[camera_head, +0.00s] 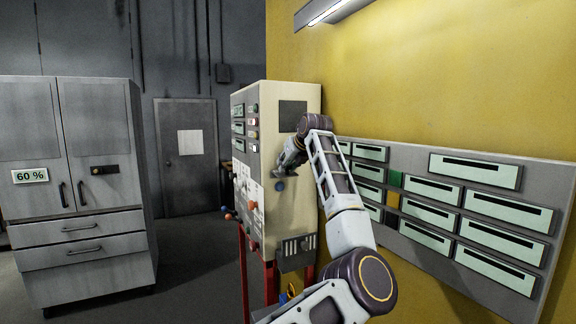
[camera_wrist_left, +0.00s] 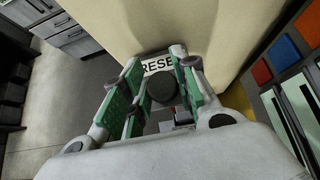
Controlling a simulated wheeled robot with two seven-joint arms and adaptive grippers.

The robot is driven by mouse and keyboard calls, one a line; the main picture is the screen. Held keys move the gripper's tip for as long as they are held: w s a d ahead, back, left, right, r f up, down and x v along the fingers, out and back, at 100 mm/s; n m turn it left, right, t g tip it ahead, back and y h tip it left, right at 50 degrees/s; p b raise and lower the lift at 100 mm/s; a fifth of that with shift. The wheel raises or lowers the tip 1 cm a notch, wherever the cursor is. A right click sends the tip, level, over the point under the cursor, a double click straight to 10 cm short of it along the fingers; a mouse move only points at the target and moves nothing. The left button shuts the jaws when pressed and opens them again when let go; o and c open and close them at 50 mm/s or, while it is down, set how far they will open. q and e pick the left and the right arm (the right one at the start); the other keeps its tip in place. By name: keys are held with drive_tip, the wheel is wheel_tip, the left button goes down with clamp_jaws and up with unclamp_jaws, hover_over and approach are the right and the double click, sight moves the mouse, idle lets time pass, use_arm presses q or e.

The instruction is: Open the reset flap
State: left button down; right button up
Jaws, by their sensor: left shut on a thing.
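A dark round knob (camera_wrist_left: 162,91) stands in front of the label, between the green-padded fingers of my left gripper (camera_wrist_left: 160,78). The gripper is shut on this knob. In the head view my left gripper (camera_head: 287,163) is at the cabinet's upper front, and the knob is hidden there. I cannot make out the flap's edges or whether it is open. My right gripper is not in view.
A grey rack of pale slotted holders (camera_head: 475,169) hangs on the yellow wall at right. Grey cupboards (camera_head: 100,145) stand at left, with open floor between.

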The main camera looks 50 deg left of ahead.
use_arm(q)
drive_tip(key=shift+f, duration=0.15)
drive_tip(key=c, duration=1.1)
unclamp_jaws()
drive_tip(key=shift+w+a, duration=0.1)
drive_tip(key=shift+d+r, duration=0.2)
drive_tip(key=v, duration=1.1)
drive_tip(key=shift+d+r, duration=0.1)
drive_tip(key=shift+d, duration=0.2)
